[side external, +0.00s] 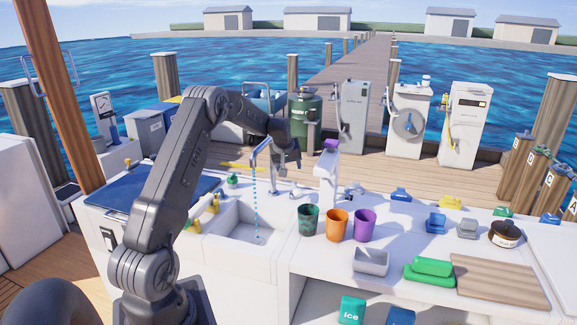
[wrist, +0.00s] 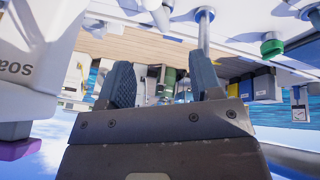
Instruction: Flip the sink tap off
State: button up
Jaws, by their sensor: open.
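The sink tap (side external: 262,148) is a chrome spout over the white sink basin (side external: 222,222), with a blue dotted stream of water (side external: 256,200) falling from it. My gripper (side external: 289,163) is open and empty, just right of the spout and above the back edge of the counter. In the wrist view, which looks upside down, my two dark fingers (wrist: 163,85) stand apart with nothing between them. A chrome post (wrist: 204,32), likely part of the tap, shows beyond the right finger. I cannot tell the tap's lever clearly.
A white soap dispenser (side external: 326,168) with a purple top stands close right of my gripper; it fills the left of the wrist view (wrist: 35,50). Green (side external: 308,220), orange (side external: 337,224) and purple (side external: 365,225) cups stand right of the sink. A green-topped bottle (side external: 232,180) stands behind it.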

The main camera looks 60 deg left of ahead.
aim_at(295, 187)
jog(key=shift+c, duration=0.3)
jog(key=shift+w, duration=0.15)
jog(key=shift+c, duration=0.6)
jog(key=w+a+f, duration=0.1)
jog(key=f, duration=0.3)
jog(key=w+a+f+n, duration=0.1)
jog(key=w+a+f, duration=0.1)
jog(key=f, duration=0.2)
jog(key=w+a+f+n, duration=0.1)
jog(key=f, duration=0.3)
jog(key=shift+w+a+f+g+y, duration=0.25)
jog(key=shift+w+a+g+y, duration=0.05)
jog(key=shift+w, duration=0.1)
grip_shut()
